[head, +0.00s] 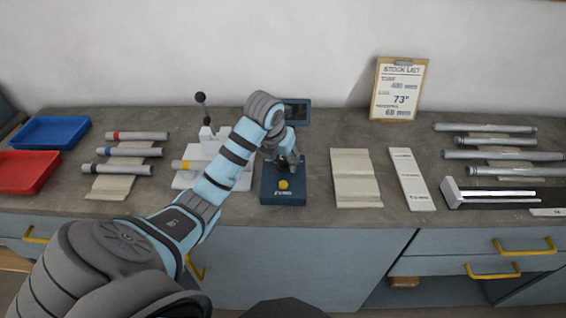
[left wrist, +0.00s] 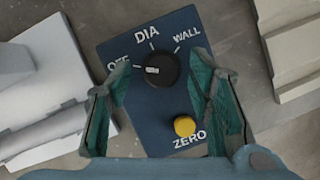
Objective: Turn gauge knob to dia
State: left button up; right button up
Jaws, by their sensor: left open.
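The dark blue gauge box (head: 268,193) sits on the bench under my left gripper (head: 290,164). In the left wrist view its black round knob (left wrist: 164,70) is near the top of the panel (left wrist: 150,115), between the labels OFF, DIA and WALL. The knob's white mark points left, toward OFF. My left gripper (left wrist: 161,68) is open, with one finger on each side of the knob; I cannot tell whether they touch it. A yellow ZERO button (left wrist: 184,125) lies below the knob. In the head view the gripper hides the knob. My right gripper is not in view.
A dark display (head: 298,111) stands behind the gauge. A white lever fixture (head: 190,180) is close to its left. A beige rest (head: 355,178) and a white labelled strip (head: 411,180) lie to its right. Tubes lie at both sides; blue (head: 50,132) and red (head: 25,172) trays are far left.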

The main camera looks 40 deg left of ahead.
pick_arm(q)
jog(key=shift+f, duration=0.2)
jog(key=shift+d+r, duration=0.15)
jog(key=shift+r, duration=0.05)
grip_shut()
